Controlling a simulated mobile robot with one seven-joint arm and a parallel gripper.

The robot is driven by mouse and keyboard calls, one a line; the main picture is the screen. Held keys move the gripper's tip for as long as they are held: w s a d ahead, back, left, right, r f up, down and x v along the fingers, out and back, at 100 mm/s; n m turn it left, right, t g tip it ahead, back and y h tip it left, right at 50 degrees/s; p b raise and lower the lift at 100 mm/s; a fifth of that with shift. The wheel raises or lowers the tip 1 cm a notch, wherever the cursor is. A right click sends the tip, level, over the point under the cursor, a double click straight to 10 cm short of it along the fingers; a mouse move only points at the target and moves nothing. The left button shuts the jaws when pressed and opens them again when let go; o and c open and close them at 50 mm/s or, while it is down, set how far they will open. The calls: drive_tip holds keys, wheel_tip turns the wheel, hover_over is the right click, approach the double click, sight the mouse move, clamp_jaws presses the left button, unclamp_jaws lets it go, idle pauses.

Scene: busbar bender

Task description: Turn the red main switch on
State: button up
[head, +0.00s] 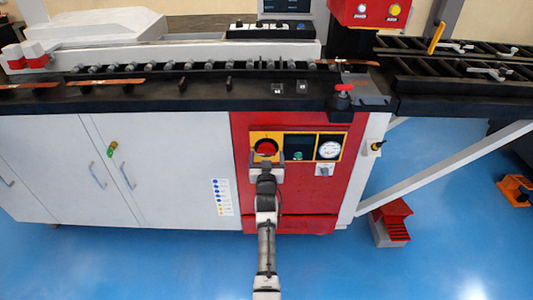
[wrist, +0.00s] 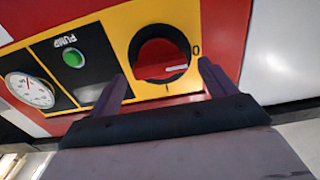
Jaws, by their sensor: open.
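The red main switch (head: 266,147) is a round red knob in a black ring on a yellow plate, on the front of the red cabinet panel. In the wrist view the knob (wrist: 155,55) fills the upper middle. A short white mark lies on its right half, pointing right. A "0" is printed right of the ring and an "I" just below it. My gripper (head: 267,158) is in front of the switch's lower part. In the wrist view its two fingers (wrist: 164,82) are spread apart, below left and below right of the knob, with nothing between them.
A green pump button (wrist: 73,58) and a white round gauge (head: 329,149) sit beside the switch. A small grey rotary switch (head: 324,170) is below the gauge. A red-handled part (head: 344,89) stands on the bench edge above. White cabinet doors (head: 170,160) are to the left; blue floor is free in front.

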drive_tip(key=shift+w, duration=0.85)
drive_tip(key=c, duration=1)
